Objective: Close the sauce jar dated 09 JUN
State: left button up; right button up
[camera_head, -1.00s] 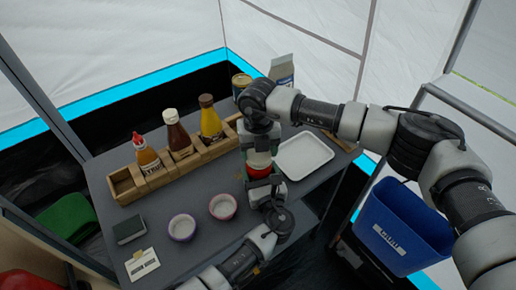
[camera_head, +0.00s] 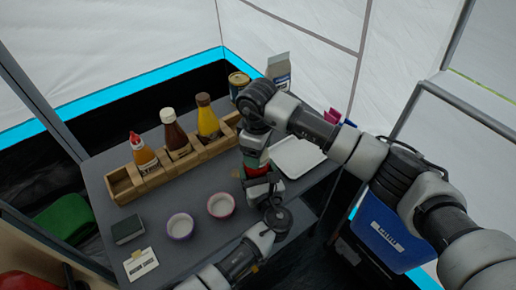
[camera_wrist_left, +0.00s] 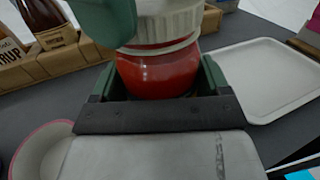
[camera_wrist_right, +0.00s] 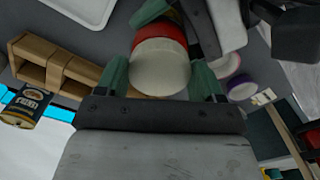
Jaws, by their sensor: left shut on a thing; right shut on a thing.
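The sauce jar (camera_wrist_left: 155,76) is red, upright, and held between the green fingers of my left gripper (camera_head: 262,182). A white ribbed lid (camera_wrist_left: 165,27) sits at its top in the left wrist view. My right gripper (camera_head: 255,152) is above the jar, shut on the lid. In the right wrist view the lid's pale top (camera_wrist_right: 160,68) lies between the fingers, with red behind it. Whether the lid is fully seated is not clear. In the head view the grippers hide most of the jar. No date is legible on it.
A wooden rack (camera_head: 128,190) with several sauce bottles stands left of the jar. A white tray (camera_head: 298,157) lies to the right. A can (camera_head: 238,84) and carton (camera_head: 279,70) stand behind. A blue bin (camera_head: 385,235) is beside the table.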

jog(key=shift+r+m, duration=0.1)
jog(key=shift+m, duration=0.2)
jog(key=o, duration=0.9)
jog(key=shift+r, duration=2.2)
jog(key=shift+c, duration=0.3)
